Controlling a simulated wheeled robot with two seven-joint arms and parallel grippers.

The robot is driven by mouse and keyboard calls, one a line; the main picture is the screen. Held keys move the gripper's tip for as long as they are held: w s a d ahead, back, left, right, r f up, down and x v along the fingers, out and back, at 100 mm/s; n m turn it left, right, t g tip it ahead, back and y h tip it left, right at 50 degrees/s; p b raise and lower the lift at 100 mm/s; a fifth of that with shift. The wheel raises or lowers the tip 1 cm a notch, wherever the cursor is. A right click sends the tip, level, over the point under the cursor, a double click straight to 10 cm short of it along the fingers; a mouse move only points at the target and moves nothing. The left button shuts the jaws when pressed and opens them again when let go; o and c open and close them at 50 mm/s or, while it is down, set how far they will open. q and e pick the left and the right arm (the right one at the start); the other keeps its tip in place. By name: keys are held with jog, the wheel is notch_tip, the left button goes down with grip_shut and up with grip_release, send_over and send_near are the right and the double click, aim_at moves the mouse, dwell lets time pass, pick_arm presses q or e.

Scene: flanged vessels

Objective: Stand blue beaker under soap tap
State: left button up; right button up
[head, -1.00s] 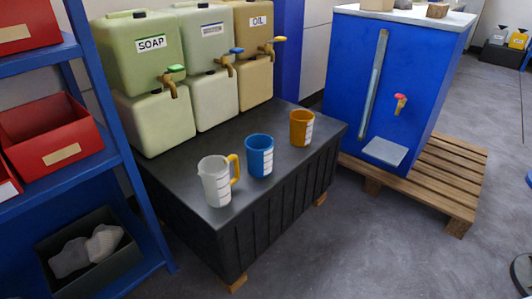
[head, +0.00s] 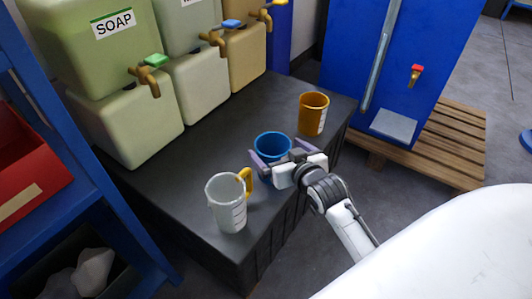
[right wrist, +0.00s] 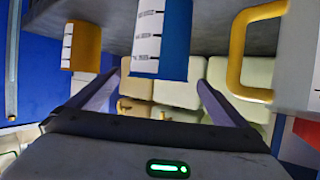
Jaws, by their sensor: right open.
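The blue beaker (head: 272,145) stands upright on the dark crate top, between a white jug and an orange beaker. My open right gripper (head: 275,150) is at it, one purple finger on each side, partly hiding its front. In the right wrist view, which looks upside down, the blue beaker (right wrist: 165,45) lies ahead between the spread fingers (right wrist: 158,85), with a gap on both sides. The soap tap (head: 148,75), with a green handle, sticks out from the pale green container labelled SOAP (head: 100,60), left of and behind the beakers. My left gripper is not in view.
The white jug (head: 227,205) with a yellow handle stands close at the left. The orange beaker (head: 313,113) stands at the right. Blue-handled (head: 215,38) and yellow-handled (head: 266,14) taps are farther along. The crate top (head: 180,165) below the soap tap is clear.

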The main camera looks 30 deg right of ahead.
aim_at(268, 142)
jog(key=shift+b+x, duration=1.25)
jog(key=shift+x, duration=2.85)
